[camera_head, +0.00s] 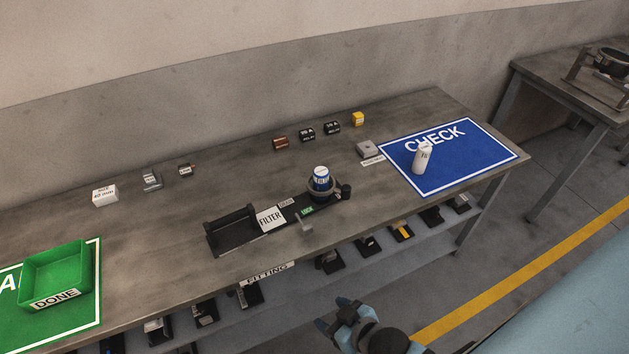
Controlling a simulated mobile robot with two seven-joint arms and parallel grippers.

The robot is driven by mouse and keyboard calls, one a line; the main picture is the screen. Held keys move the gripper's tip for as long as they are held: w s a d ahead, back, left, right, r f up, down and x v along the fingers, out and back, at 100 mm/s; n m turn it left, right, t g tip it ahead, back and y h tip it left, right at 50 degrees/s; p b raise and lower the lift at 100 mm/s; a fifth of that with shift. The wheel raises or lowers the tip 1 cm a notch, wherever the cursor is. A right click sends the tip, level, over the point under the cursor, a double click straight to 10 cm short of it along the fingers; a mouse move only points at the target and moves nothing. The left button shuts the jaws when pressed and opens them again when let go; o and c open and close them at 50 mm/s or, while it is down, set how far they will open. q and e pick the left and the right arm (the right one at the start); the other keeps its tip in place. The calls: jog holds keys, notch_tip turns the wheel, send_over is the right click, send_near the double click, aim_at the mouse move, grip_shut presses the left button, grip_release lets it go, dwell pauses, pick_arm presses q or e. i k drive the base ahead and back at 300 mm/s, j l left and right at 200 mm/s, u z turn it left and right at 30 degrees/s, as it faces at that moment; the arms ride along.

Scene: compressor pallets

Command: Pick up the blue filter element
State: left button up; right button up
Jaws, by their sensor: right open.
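The blue filter element (321,178) stands upright in the round dark cup of a black fixture (240,236) labelled FILTER, on the grey workbench. Its top is white and its side is blue with white print. My right gripper (347,306) is low in the picture, in front of the bench edge, apart from the filter and empty. Its jaws are open, though they show small. My left gripper is not in view.
A white cylinder (422,159) stands on the blue CHECK mat (470,165). A green DONE tray (55,275) is at the left. Small blocks, among them a yellow one (358,119), line the back. A lower shelf holds several dark parts. Bare bench lies behind the fixture.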

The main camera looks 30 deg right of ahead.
aim_at(321, 174)
jog(key=z, duration=0.8)
